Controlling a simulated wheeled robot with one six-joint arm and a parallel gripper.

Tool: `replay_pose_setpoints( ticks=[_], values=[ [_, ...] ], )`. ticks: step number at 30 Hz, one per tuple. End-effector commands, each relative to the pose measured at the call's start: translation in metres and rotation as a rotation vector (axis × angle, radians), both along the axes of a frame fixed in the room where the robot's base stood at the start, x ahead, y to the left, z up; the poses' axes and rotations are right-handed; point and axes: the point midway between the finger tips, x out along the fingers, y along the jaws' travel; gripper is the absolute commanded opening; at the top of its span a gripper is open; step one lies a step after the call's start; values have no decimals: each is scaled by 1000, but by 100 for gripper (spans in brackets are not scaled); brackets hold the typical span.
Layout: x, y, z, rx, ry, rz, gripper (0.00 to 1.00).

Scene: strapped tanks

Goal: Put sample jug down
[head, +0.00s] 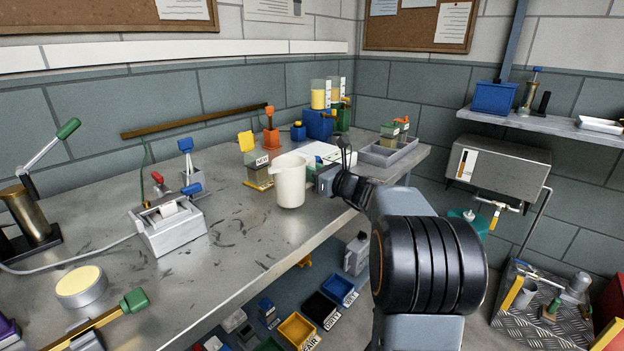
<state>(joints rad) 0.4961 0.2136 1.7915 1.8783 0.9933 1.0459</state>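The sample jug is a cream-white jug (291,182) with a spout at its upper left. It is upright at the front edge of the metal bench (235,230), right of the middle. My gripper (322,181) is at the jug's right side, reaching in from the right with my dark arm behind it. The fingertips are at or behind the jug and too small to make out, so I cannot tell whether they grip it. Whether the jug's base touches the bench is also unclear.
A labelled sample container (257,170) stands close behind the jug's left. A grey tray (388,152) with small items is at the bench's right end. A white device (168,222) stands to the left. Bare bench lies between it and the jug. Coloured bins (298,329) are below.

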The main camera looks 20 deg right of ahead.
Motion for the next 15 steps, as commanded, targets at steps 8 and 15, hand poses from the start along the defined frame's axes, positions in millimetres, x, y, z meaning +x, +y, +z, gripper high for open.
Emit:
replay_pose_setpoints(
  ticks=[8, 15],
  values=[
    [0, 0, -10, 0, -2, 0, 0],
    [0, 0, -14, 0, -1, 0, 22]
  ],
)
